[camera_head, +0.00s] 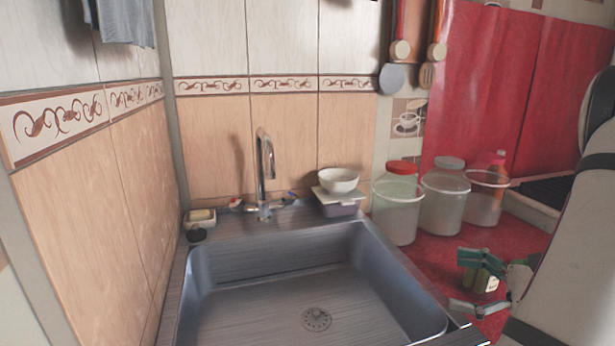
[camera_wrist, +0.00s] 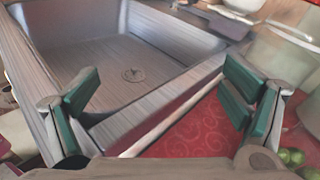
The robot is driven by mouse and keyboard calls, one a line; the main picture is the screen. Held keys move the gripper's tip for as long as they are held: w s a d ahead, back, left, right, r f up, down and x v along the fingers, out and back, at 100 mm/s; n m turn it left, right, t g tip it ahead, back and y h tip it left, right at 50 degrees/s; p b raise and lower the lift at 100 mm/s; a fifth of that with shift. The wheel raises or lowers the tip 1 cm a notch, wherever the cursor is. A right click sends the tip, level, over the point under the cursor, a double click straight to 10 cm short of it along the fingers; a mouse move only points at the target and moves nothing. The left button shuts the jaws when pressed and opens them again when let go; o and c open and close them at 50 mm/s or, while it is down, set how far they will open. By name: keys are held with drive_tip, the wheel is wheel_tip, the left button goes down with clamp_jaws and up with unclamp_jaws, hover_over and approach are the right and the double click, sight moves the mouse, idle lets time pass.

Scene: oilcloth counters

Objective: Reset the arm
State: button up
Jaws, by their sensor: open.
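My gripper (camera_head: 470,282) is at the right of the head view, over the red counter just right of the sink. In the wrist view my gripper (camera_wrist: 162,98) has its two green-padded fingers spread wide, with nothing between them. The sink's front-right rim and a strip of red cloth lie beyond the fingers. My arm comes in from the right edge of the head view.
The metal sink (camera_head: 215,285) is empty, with a faucet (camera_head: 267,165) behind it. A white bowl (camera_head: 338,180) stands at its back right corner. Several clear containers (camera_head: 398,212) stand on the red counter (camera_head: 430,262). Green round items (camera_wrist: 292,157) show at the wrist view's lower right.

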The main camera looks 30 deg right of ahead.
drive_tip(key=w+a+r+n+g+y, duration=0.25)
drive_tip(key=a+n+g, duration=0.3)
drive_tip(key=a, duration=0.55)
drive_tip(key=w+a+r+n+g+y, duration=0.25)
drive_tip(key=a+r+n+g, duration=0.2)
drive_tip(key=a+n, duration=0.4)
drive_tip(key=s+a+n+g+h, duration=0.6)
drive_tip(key=s+a+n+h, duration=0.4)
drive_tip(key=a, duration=0.4)
wheel_tip(320, 180, up, 18)
drive_tip(key=s+n+t+h+p, duration=0.1)
drive_tip(key=n+t+p, duration=0.4)
drive_tip(key=p, duration=1.1)
drive_tip(key=shift+s+d+f+h, duration=0.25)
drive_tip(key=shift+d+h, duration=0.05)
drive_tip(key=shift+d, duration=0.05)
